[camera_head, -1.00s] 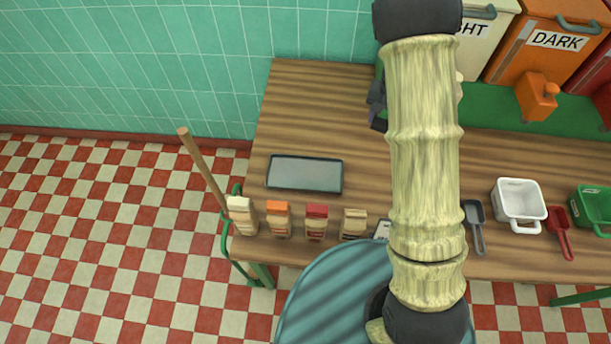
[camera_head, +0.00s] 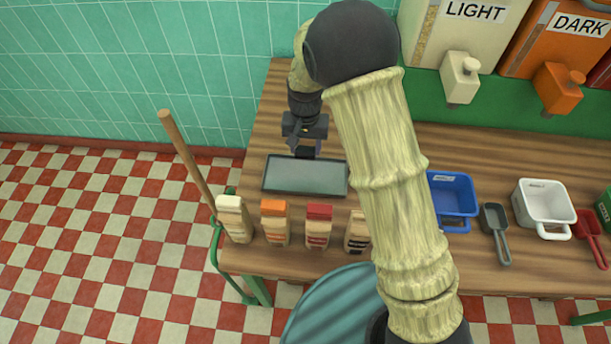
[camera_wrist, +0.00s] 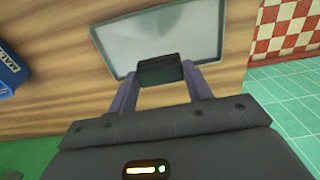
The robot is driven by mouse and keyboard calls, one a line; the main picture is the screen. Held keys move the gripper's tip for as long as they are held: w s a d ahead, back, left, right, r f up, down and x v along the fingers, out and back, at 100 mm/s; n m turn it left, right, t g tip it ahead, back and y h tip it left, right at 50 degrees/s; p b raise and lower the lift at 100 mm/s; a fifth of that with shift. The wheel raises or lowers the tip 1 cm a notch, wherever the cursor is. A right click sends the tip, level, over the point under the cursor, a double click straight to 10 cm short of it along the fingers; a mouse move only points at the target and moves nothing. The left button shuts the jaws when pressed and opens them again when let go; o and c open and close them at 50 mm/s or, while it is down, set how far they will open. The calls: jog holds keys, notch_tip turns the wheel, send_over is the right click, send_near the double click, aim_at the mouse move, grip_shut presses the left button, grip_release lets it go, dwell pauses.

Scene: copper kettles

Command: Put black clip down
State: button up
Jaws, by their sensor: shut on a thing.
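The black clip (camera_wrist: 161,70) is held between the two fingers of my gripper (camera_wrist: 163,88) in the wrist view. In the head view my gripper (camera_head: 306,149) points down at the far edge of the grey tray (camera_head: 304,177), and the small dark clip (camera_head: 305,153) shows at its tip. The tray also shows in the wrist view (camera_wrist: 130,38), just beyond the clip. I cannot tell whether the clip touches the tray or the table.
Several bags, including one with an orange top (camera_head: 274,222), stand along the table's front edge. A broom handle (camera_head: 187,160) leans at the left. A blue tub (camera_head: 452,199), grey scoop (camera_head: 495,232) and white tub (camera_head: 544,207) sit to the right. Dispensers (camera_head: 460,78) hang at the back.

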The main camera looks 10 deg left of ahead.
jog(key=shift+f+p, duration=0.35)
jog(key=shift+f, duration=2.75)
jog(key=shift+f, duration=1.9)
jog(key=shift+f, duration=0.1)
jog(key=o, duration=0.9)
jog(key=shift+o, duration=0.2)
